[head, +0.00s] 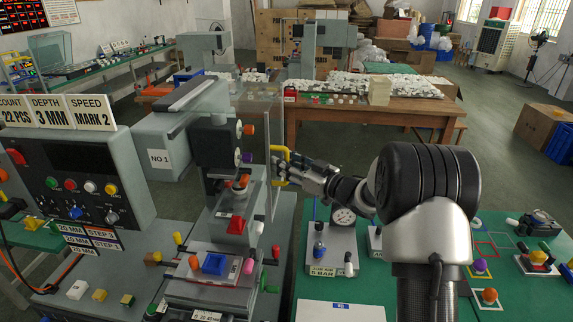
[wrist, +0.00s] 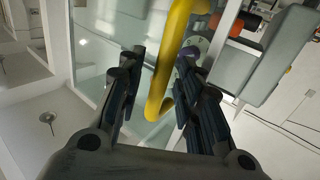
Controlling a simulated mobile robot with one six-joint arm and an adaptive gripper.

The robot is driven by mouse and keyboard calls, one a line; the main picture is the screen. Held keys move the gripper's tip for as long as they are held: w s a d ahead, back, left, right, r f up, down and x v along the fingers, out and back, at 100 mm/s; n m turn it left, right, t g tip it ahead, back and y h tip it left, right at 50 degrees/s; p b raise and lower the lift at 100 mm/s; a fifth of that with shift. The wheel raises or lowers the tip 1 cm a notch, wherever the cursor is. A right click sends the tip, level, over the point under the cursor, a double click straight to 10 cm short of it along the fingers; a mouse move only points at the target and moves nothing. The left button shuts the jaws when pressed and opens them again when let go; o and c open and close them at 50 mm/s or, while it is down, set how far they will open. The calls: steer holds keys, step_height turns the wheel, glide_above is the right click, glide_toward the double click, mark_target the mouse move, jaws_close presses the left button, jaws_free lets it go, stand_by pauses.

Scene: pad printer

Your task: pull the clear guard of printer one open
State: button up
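Printer one (head: 160,158), marked NO 1, stands left of centre in the head view. Its clear guard (head: 262,120) is an upright see-through panel at the right of the dark print head. A yellow bar handle (head: 284,160) sits on the guard's right side. My gripper (head: 283,171) is at this handle, reaching in from the right. In the wrist view, the yellow handle (wrist: 168,60) runs between the two dark fingers (wrist: 158,82). Gaps show on both sides of the handle, so the fingers are open around it. The clear panel (wrist: 100,45) lies behind the fingers.
A control box (head: 85,175) with knobs stands at the left. A pressure gauge (head: 344,217) stands on the green table (head: 385,285) below my arm. A wooden table (head: 400,115) with white parts is behind.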

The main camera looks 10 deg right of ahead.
jaws_close()
stand_by(0.7)
